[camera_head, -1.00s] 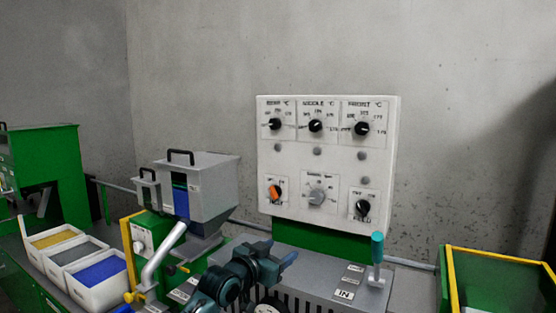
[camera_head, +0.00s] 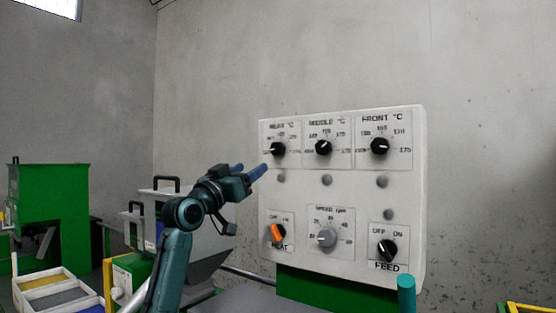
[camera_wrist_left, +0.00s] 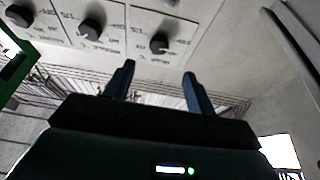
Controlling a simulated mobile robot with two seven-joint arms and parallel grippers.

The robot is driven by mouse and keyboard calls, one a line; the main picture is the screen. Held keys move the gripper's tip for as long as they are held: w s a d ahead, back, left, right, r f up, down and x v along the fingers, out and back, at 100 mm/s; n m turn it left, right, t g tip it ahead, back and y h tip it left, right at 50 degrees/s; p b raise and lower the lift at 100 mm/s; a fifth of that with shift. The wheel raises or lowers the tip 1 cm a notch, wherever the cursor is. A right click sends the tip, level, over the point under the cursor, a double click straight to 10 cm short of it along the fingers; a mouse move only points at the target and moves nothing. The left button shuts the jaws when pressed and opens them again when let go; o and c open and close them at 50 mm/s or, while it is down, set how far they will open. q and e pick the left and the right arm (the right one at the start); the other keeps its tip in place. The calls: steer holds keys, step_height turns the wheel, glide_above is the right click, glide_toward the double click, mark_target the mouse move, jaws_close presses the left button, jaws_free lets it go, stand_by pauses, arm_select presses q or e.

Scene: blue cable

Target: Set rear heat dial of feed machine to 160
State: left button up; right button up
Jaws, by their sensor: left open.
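The white control panel (camera_head: 345,205) of the feed machine stands on a green base. The black rear heat dial (camera_head: 278,149) is at its top left. The middle dial (camera_head: 323,147) and the front dial (camera_head: 379,146) are to its right. My left gripper (camera_head: 246,172) is open and empty, just left of the panel and a little below the rear dial, apart from it. In the left wrist view the two blue fingers (camera_wrist_left: 158,85) are spread, and a black dial (camera_wrist_left: 159,43) shows beyond them. The exact setting of the rear dial is too small to read. My right gripper is not seen.
Below are an orange-handled switch (camera_head: 278,233), a grey speed dial (camera_head: 326,237) and a black feed switch (camera_head: 387,249). A grey hopper (camera_head: 215,245) stands behind my left arm.

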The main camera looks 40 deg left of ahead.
mark_target(275, 151)
arm_select(q)
steer(key=p+x, duration=0.3)
steer(key=x, duration=0.7)
steer(key=shift+w+r, duration=0.45)
steer(key=shift+w, duration=0.45)
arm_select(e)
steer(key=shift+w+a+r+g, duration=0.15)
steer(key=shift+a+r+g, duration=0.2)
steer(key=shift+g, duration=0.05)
arm_select(q)
steer(key=shift+c, duration=0.2)
steer(key=c, duration=1)
steer(key=shift+o, duration=0.2)
steer(key=shift+a+m, duration=0.1)
steer(key=shift+m, duration=0.2)
